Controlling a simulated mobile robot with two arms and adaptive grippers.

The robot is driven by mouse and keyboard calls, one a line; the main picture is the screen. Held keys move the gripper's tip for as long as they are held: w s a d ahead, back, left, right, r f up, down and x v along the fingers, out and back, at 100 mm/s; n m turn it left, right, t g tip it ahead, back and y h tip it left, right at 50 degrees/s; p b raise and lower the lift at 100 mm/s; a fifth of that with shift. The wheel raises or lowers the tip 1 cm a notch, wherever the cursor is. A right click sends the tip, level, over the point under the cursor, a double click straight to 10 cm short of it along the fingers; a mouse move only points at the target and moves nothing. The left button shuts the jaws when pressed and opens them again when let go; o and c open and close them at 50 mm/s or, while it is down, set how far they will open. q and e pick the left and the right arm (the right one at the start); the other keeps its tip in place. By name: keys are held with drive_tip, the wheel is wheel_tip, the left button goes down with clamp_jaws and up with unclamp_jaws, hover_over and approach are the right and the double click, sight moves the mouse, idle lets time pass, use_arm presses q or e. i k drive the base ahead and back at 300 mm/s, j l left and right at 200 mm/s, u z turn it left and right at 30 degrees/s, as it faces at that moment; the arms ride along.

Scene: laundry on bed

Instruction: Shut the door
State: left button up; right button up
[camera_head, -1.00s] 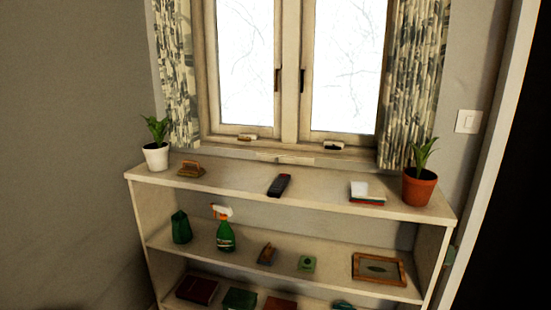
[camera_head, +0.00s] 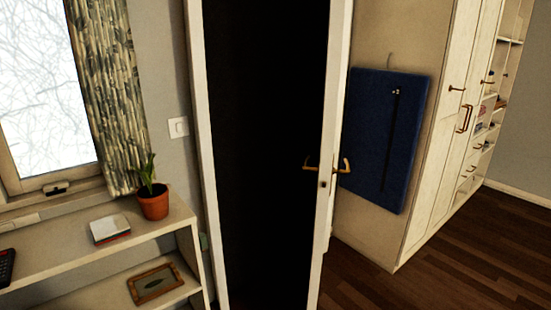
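The door (camera_head: 334,130) stands open and shows nearly edge-on as a tall white strip right of the middle. A brass handle (camera_head: 344,165) sticks out on its right side, and another brass handle (camera_head: 311,164) sticks out on its left side against the dark. A small latch spot shows on the edge below the handles. Left of the door is the black doorway (camera_head: 262,150), bounded at its left by a white door frame (camera_head: 201,150). The hinges and the door's foot are not in view. Neither of my grippers is in view.
A low shelf (camera_head: 185,215) with a potted plant (camera_head: 153,200) stands left of the doorway, under a window. A blue board (camera_head: 385,138) hangs on the side of a tall cream wardrobe (camera_head: 440,150) at right. Bare wooden floor (camera_head: 470,260) lies at lower right.

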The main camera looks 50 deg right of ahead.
sight(336, 8)
drive_tip(key=l+z, duration=0.1)
drive_tip(key=z, duration=1.25)
drive_tip(key=i+l, duration=0.1)
drive_tip(key=l, duration=0.25)
drive_tip(key=i+l, duration=0.1)
drive_tip(key=l, duration=0.3)
drive_tip(key=i+l+z, duration=0.1)
drive_tip(key=l, duration=0.25)
drive_tip(key=i+l, duration=0.1)
drive_tip(key=l, duration=0.25)
drive_tip(key=i+l+z, duration=0.1)
drive_tip(key=l, duration=0.25)
